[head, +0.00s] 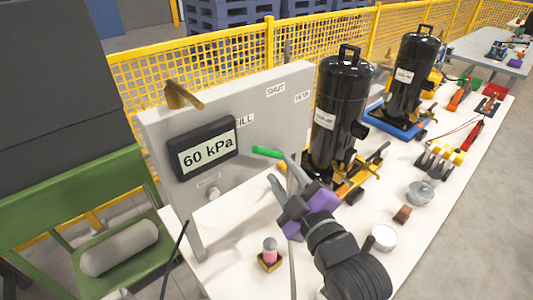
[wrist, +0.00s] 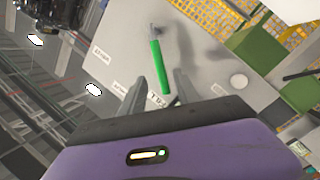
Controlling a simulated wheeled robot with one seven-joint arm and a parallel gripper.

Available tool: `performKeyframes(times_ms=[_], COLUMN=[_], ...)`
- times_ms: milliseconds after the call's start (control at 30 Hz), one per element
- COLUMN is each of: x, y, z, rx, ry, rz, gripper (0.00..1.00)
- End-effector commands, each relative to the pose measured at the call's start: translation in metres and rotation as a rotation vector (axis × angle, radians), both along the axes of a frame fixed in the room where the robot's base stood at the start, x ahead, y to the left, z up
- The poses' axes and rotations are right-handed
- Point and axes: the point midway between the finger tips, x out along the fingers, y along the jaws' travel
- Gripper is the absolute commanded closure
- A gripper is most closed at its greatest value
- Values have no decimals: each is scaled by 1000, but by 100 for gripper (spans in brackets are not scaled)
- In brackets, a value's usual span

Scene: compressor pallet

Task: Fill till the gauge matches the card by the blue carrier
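The gauge display (head: 207,148) reads 60 kPa on the grey panel (head: 285,120). The panel carries small labels: one partly hidden ending in "ILL", one reading SHUT (head: 275,89), and a third further right. A green lever handle (head: 267,152) sticks out from the panel. My gripper (head: 282,175) is open beside it. In the wrist view the handle (wrist: 160,68) reaches between the two spread fingers, with gaps on both sides. Which label it points at I cannot tell. A black tank (head: 407,75) stands on the blue carrier (head: 383,122). I cannot pick out a card there.
A nearer black tank (head: 338,110) stands on a yellow carrier (head: 357,185), just right of my gripper. A brass part (head: 183,95) tops the panel. A pink-topped item (head: 270,250), a white round tin (head: 383,238) and a grey lidded item (head: 420,193) lie on the white table.

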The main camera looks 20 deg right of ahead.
Motion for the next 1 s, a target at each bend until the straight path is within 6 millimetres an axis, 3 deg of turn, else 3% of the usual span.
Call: performKeyframes(times_ms=[167, 600, 1000], x=[11, 70, 77], y=[0, 1, 1], z=[0, 0, -1], rx=[-24, -21, -20], ry=[4, 3, 2], rz=[0, 0, 1], gripper=[62, 62, 64])
